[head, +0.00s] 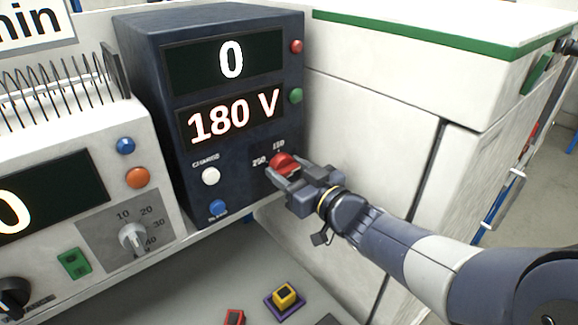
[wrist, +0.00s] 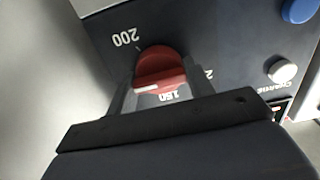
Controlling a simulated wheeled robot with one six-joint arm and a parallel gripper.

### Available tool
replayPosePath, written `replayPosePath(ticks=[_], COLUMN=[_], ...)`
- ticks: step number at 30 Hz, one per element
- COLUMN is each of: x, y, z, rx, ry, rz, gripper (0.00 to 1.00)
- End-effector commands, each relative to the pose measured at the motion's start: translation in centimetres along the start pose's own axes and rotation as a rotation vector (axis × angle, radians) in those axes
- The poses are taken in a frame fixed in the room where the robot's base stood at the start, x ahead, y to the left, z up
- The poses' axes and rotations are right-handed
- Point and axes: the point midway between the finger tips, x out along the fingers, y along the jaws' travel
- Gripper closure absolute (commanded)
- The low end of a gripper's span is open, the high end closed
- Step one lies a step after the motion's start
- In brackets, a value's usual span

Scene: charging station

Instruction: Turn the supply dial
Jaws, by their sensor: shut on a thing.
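The supply dial is a red knob (head: 282,163) low on the right of the dark supply unit (head: 150,80). Its upper display (head: 231,60) reads 0 and its lower display (head: 232,116) reads 180 V. My gripper (head: 284,174) is shut on the red knob, its fingers on either side of it. In the wrist view the knob (wrist: 160,70) sits between the fingers, with a white mark on it. The labels 200 and 150 show upside down around it; another label is partly hidden by a finger.
A white button (head: 210,176) and a blue button (head: 217,207) are left of the knob. A white device (head: 100,130) with a grey dial stands at left. A yellow block (head: 284,294) lies on the surface below. A white cabinet (head: 375,130) stands at right.

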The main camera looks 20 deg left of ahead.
Motion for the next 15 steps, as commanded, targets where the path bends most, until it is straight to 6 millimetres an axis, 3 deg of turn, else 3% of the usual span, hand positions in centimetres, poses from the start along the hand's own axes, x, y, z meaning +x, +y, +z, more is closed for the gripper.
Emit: replayPosePath(ticks=[13, 14, 15], x=[-0.01, -0.01, -0.01], y=[0.00, 0.00, 0.00], z=[0.09, 0.08, 0.09], rx=[0.013, 0.013, 0.013], ry=[-0.001, -0.001, -0.001], rz=[0.000, 0.000, 0.000], gripper=[0.73, 0.48, 0.45])
